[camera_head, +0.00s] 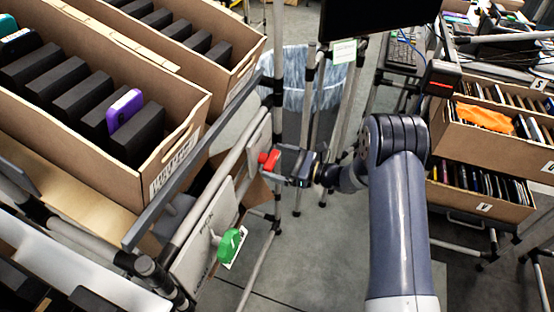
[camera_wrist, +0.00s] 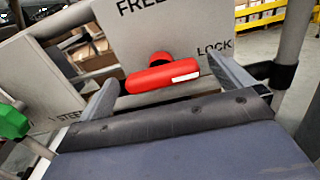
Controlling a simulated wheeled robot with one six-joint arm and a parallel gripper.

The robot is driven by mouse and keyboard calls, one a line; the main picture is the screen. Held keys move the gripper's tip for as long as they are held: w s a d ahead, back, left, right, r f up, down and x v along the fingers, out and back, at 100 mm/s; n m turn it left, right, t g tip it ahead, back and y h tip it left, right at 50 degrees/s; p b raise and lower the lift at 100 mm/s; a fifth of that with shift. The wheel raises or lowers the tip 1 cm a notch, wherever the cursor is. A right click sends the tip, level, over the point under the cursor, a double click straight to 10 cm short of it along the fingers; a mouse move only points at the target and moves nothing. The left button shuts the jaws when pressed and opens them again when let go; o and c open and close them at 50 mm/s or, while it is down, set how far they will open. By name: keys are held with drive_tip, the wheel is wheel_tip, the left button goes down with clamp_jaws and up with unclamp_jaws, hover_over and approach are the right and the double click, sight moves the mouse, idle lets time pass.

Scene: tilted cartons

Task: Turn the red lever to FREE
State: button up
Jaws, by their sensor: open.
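The red lever (camera_head: 268,159) is mounted on a pale panel on the cart's side. In the wrist view the red lever (camera_wrist: 160,78) lies nearly level, with a white stripe on its right end, on the LOCK side. The word LOCK (camera_wrist: 215,48) is right of it; FREE (camera_wrist: 143,5) is above, partly cut off. My gripper (camera_head: 287,170) is close in front of the lever. In the wrist view my gripper (camera_wrist: 163,72) is open, one finger on each side of the lever. I cannot tell if either finger touches it.
A green lever (camera_head: 231,243) sits on another panel, lower and nearer; it shows at the wrist view's left edge (camera_wrist: 12,122). Cartons (camera_head: 150,165) of black items stand tilted above the levers. Grey cart rails run close by. Another rack with cartons (camera_head: 480,205) stands at right.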

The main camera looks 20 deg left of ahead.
drive_tip(key=shift+a, duration=0.2)
drive_tip(key=c, duration=0.9)
drive_tip(key=shift+c, duration=0.2)
